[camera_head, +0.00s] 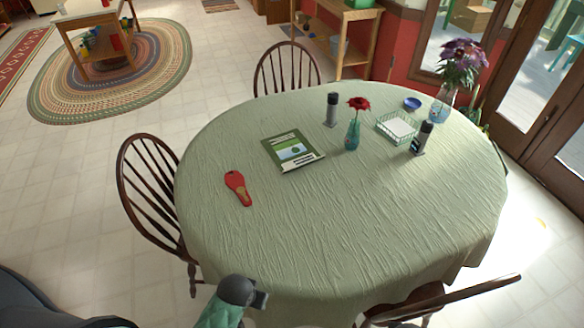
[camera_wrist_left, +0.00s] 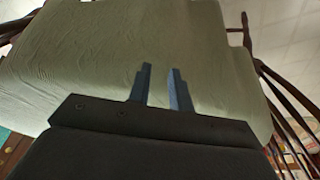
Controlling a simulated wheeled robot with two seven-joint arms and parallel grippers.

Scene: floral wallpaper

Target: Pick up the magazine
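The magazine (camera_head: 291,150) lies flat on the round table, left of the middle of its far half. Its cover is green with a pale picture and a white strip. In the head view, part of my left arm shows low at the table's near edge, well short of the magazine. My left gripper (camera_wrist_left: 160,68) shows in the left wrist view with its two fingers apart and nothing between them. Only cloth and chairs are around it there; the magazine is not in that view. My right gripper is not in view.
The table wears a green cloth (camera_head: 330,230); its near half is clear. A red-handled tool (camera_head: 238,187) lies left of the magazine. Right of it stand a dark bottle (camera_head: 332,109), a flower vase (camera_head: 352,135) and a wire basket (camera_head: 397,128). Chairs surround the table.

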